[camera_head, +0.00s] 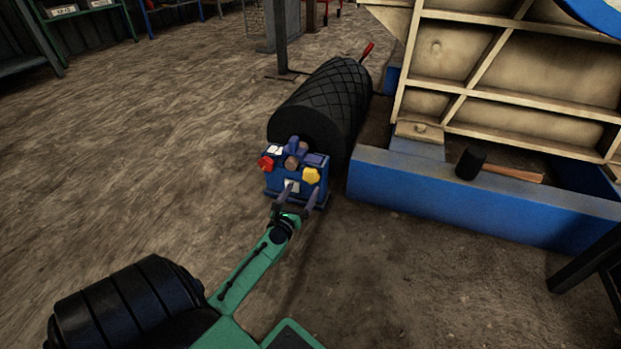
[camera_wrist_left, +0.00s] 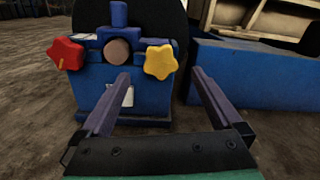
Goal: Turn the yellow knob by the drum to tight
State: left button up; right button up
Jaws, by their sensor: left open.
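The yellow knob (camera_head: 311,175) is a lobed star shape on the right of the front of a small blue unit (camera_head: 283,187). The unit stands at the near end of a black drum (camera_head: 325,105) with a ribbed surface. In the left wrist view the yellow knob (camera_wrist_left: 160,62) lies beyond and between the two fingers, level with a red knob (camera_wrist_left: 63,54) on the left. My left gripper (camera_head: 302,190) is open and empty in front of the unit, a little short of the yellow knob. My right gripper is not in view.
A blue frame (camera_head: 470,198) carries a cream ribbed machine body on the right. A black-headed hammer (camera_head: 472,164) lies there. A dark post (camera_head: 281,40) stands behind the drum. Shelves line the back left. The floor left of the drum is clear.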

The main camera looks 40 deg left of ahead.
aim_at(311, 179)
pick_arm(q)
jog(key=b+x, duration=0.1)
jog(key=x, duration=0.6)
jog(key=shift+w, duration=0.15)
jog(key=c, duration=1.4)
jog(key=shift+m, duration=0.4)
jog(key=m, duration=0.5)
jog(key=shift+d+f, duration=0.1)
jog(key=m+p, duration=0.1)
jog(key=m, duration=0.4)
jog(key=shift+m, duration=0.4)
jog(key=m+p, duration=0.1)
jog(key=m, duration=0.4)
jog(key=shift+d+f, duration=0.1)
jog(key=m+p, duration=0.1)
jog(key=m, duration=0.4)
jog(key=shift+f, duration=0.15)
jog(key=shift+m, duration=0.4)
